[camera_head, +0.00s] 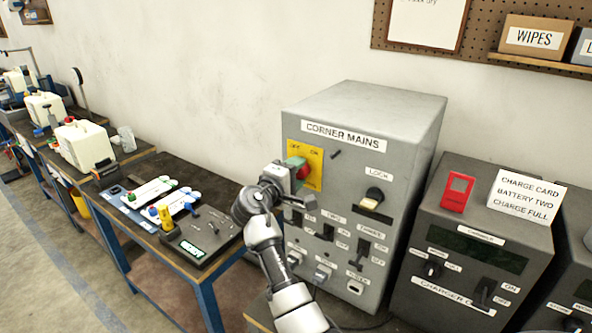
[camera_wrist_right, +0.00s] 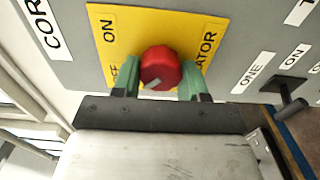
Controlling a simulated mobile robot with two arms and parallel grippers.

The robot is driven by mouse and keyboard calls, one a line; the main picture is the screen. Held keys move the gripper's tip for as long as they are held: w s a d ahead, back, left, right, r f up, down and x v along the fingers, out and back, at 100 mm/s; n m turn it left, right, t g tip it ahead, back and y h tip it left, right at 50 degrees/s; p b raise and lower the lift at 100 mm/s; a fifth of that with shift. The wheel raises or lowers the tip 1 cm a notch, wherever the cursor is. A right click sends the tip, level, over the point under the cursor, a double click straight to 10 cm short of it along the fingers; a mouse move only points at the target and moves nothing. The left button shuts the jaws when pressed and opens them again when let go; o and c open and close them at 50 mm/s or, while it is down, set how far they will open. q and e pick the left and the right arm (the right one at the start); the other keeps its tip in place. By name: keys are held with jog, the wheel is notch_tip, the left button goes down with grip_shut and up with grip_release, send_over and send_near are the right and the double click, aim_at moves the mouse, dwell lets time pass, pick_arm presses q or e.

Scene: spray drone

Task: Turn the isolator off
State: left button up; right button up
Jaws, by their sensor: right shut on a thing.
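The isolator is a red round knob (camera_head: 303,172) on a yellow plate (camera_head: 317,157), on the front of the grey CORNER MAINS cabinet (camera_head: 412,132). In the right wrist view the red knob (camera_wrist_right: 161,66) sits between the green fingers of my right gripper (camera_wrist_right: 161,85), which is shut on it. The yellow plate (camera_wrist_right: 135,22) shows ON and a partly covered OFF there. A pale mark on the knob's rim points to the lower left of that picture. In the head view my right gripper (camera_head: 297,169) partly covers the knob. My left gripper is not in view.
A bench (camera_head: 213,280) with a controller box (camera_head: 202,238) lies to the left.

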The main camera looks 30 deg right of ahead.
jog(key=shift+r, duration=0.15)
jog(key=o, duration=0.9)
jog(key=shift+w, duration=0.1)
jog(key=shift+o, duration=0.2)
